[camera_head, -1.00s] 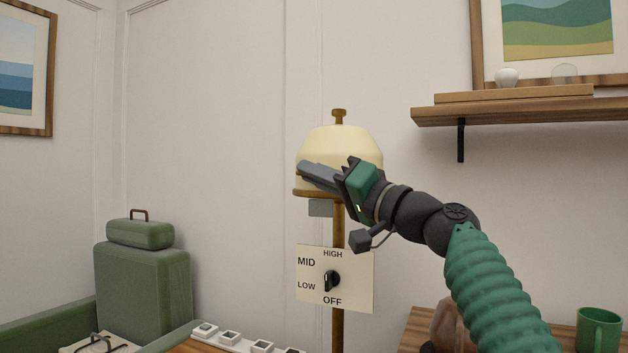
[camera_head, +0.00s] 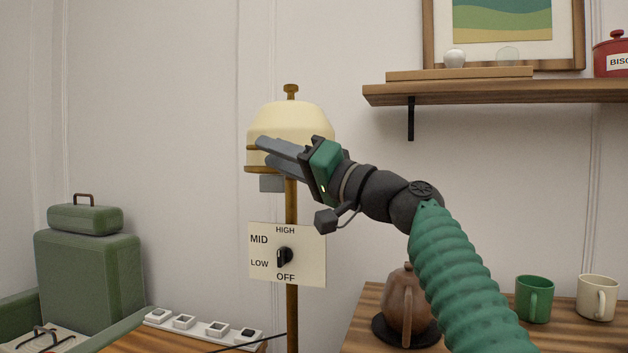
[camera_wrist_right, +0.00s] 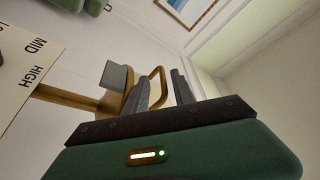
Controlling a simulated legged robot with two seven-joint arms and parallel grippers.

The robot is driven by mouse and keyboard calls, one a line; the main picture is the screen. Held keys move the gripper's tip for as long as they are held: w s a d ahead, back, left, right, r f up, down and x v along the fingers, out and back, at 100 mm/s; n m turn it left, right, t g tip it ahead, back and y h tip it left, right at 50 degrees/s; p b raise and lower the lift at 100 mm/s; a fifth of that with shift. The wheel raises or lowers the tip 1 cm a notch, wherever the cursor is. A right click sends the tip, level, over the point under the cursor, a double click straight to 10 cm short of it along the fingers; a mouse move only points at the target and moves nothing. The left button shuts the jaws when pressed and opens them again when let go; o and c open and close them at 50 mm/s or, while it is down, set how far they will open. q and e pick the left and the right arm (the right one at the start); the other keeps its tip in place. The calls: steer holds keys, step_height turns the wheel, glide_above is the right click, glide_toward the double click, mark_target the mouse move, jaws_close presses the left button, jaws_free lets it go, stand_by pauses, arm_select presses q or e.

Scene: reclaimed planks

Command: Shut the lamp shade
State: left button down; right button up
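The lamp shade (camera_head: 295,116) is a cream dome with a brass knob on top and a brass rim, on a brass pole (camera_head: 292,315). A grey block (camera_head: 271,184) hangs under it; this also shows in the wrist view (camera_wrist_right: 116,75). My right gripper (camera_head: 262,152) is in front of the shade, its fingers pointing left across its lower part and hiding some of it. In the wrist view, the fingers are apart, with a brass loop (camera_wrist_right: 158,75) showing between them; I cannot tell whether they touch it. My left gripper is out of view.
A dial panel (camera_head: 312,255) is on the pole below the shade. A shelf (camera_head: 470,94) juts from the wall at right. A teapot (camera_head: 402,300), green mug (camera_head: 534,298) and cream mug (camera_head: 597,297) stand at lower right. A power strip (camera_head: 203,328) lies at lower left.

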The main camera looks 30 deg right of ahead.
steer(key=b+v, duration=0.4)
steer(key=v, duration=1)
steer(key=shift+d+f, duration=0.15)
steer(key=shift+d, duration=0.05)
